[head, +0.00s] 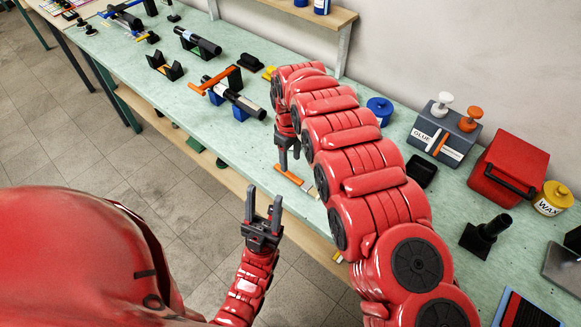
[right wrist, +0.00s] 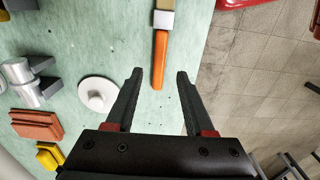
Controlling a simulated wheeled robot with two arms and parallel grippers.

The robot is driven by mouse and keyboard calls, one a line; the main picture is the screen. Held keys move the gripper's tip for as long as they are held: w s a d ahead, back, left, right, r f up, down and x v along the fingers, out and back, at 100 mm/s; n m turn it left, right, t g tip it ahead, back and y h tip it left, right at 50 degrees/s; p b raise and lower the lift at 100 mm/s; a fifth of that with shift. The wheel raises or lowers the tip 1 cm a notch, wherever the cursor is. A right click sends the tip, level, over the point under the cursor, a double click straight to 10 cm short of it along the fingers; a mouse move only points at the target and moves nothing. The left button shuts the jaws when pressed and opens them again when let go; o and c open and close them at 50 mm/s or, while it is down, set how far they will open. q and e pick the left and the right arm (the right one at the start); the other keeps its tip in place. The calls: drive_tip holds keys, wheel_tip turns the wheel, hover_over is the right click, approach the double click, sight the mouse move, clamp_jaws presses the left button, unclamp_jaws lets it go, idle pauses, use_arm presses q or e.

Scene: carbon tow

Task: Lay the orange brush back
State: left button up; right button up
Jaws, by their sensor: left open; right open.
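The orange brush (head: 289,174) lies flat on the green bench near its front edge. Its pale head (head: 311,190) points right, partly beside my right arm. In the right wrist view its orange handle (right wrist: 160,60) runs up to a light ferrule (right wrist: 163,20). My right gripper (head: 287,150) is open and empty just above the handle end. In the right wrist view the handle end lies between the lines of the two fingertips (right wrist: 160,74); I cannot tell the height gap. My left gripper (head: 263,205) is open and empty, off the bench's front edge, over the floor.
A grey glue block (head: 440,140) with white and orange knobs stands at the right, beside a red case (head: 508,168) and yellow wax tin (head: 552,198). A black cup (head: 421,171) and blue-lidded jar (head: 380,108) stand behind my right arm. Black tubes (head: 238,98) lie at the left.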

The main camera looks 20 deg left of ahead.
wheel_tip(320, 180, up, 6)
drive_tip(key=shift+r, duration=0.15)
idle(0.5)
